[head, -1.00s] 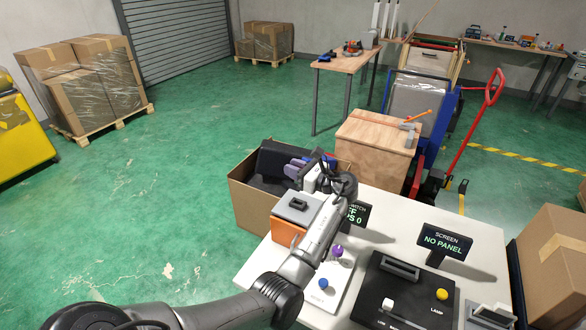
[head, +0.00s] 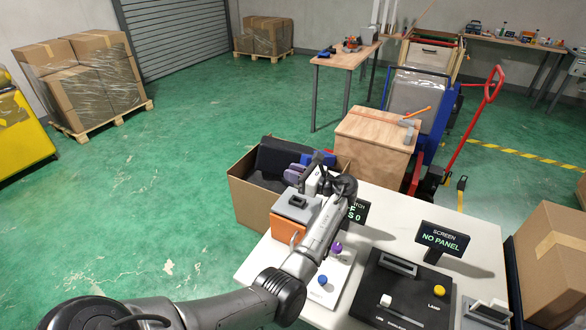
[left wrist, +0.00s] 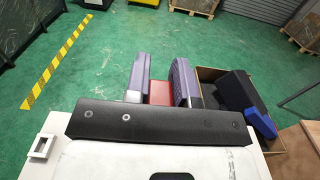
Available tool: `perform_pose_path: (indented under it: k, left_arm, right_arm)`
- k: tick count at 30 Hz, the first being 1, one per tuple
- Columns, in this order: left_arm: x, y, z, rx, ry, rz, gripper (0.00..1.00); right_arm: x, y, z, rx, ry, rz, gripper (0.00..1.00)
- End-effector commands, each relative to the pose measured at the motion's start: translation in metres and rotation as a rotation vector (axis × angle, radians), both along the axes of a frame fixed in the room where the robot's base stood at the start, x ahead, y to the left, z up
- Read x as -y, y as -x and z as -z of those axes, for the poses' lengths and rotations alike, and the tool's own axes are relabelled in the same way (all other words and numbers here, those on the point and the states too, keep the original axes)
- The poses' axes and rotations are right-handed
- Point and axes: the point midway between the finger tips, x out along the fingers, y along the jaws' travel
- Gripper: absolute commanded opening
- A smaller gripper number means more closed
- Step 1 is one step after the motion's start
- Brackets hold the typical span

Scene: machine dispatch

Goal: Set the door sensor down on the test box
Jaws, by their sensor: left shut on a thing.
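My left gripper (head: 293,174) is over the near right part of an open cardboard box, beyond the test station. In the left wrist view its two purple-grey fingers (left wrist: 160,84) are shut on a red block (left wrist: 160,93), which I take as the door sensor. The block is hidden in the head view. An orange box with a grey top (head: 284,227) and a black fitting on it stands at the table's far left corner, just nearer than the gripper. It looks like the test box. My right gripper is out of view.
The cardboard box (head: 250,206) holds black pieces and a blue item (head: 325,158). On the white table (head: 470,225) are a panel with blue and purple knobs (head: 328,285), a black lamp unit (head: 405,290) and a sign reading NO PANEL (head: 440,240). Another carton (head: 555,255) stands right.

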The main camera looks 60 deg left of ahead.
Motion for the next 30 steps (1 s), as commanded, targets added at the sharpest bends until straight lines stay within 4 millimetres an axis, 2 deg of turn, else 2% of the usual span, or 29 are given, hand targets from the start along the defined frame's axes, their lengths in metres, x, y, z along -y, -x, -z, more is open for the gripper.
perform_pose_path:
  k: [6, 15, 30]
  left_arm:
    - [0.000, 0.000, 0.022, 0.000, 0.000, 0.001, 0.00]
    - [0.000, 0.000, 0.041, 0.001, -0.001, 0.000, 0.00]
    - [0.000, 0.000, 0.048, 0.002, -0.001, 0.000, 0.00]
  right_arm:
    - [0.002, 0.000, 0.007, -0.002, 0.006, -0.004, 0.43]
    - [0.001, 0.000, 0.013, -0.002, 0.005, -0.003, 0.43]
    - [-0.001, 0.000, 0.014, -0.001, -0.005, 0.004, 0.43]
